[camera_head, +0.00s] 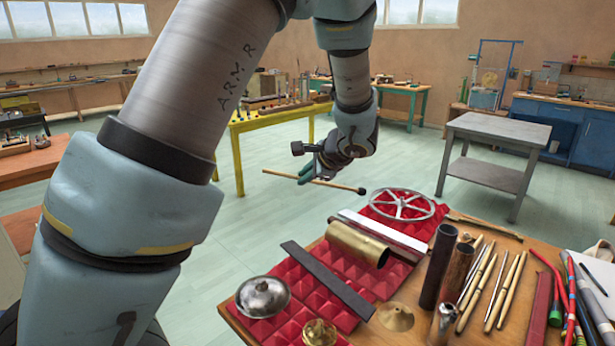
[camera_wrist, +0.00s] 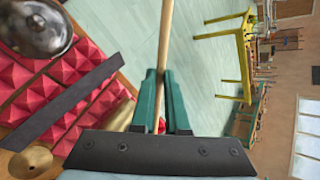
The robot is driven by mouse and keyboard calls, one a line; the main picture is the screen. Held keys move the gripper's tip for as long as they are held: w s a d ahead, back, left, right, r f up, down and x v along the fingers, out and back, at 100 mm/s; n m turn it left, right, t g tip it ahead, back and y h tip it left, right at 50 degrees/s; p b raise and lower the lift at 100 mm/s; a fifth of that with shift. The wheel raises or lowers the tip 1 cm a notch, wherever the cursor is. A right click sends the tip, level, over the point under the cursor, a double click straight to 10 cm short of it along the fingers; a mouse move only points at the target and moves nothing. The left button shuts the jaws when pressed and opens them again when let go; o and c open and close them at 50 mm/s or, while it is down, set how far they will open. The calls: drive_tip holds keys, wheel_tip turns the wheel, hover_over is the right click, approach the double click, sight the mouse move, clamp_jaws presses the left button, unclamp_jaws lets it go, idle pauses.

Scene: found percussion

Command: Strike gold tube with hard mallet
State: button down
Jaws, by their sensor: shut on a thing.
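The mallet (camera_head: 338,185) is a thin pale wooden stick with a small dark round head at its right end. My gripper (camera_head: 306,173) has green fingers and is shut on its shaft, holding it in the air beyond the table. In the wrist view the shaft (camera_wrist: 166,30) runs up from between the fingertips (camera_wrist: 162,74); its head is out of sight there. The gold tube (camera_head: 357,243) lies on red padded foam, below and to the right of the mallet, apart from it. In the wrist view the tube (camera_wrist: 119,116) is partly hidden by my gripper.
Dark upright tubes (camera_head: 438,265) and several sticks fill the right side.

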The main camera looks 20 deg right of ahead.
drive_tip(key=shift+f+b, duration=0.15)
drive_tip(key=shift+b, duration=0.2)
wheel_tip(320, 180, down, 5)
drive_tip(key=b, duration=0.5)
wheel_tip(320, 180, down, 5)
drive_tip(key=d+m+y, duration=0.1)
drive_tip(key=d+y, duration=0.1)
wheel_tip(320, 180, up, 6)
drive_tip(key=p, duration=0.3)
drive_tip(key=shift+p, duration=0.35)
drive_tip(key=shift+w, duration=0.1)
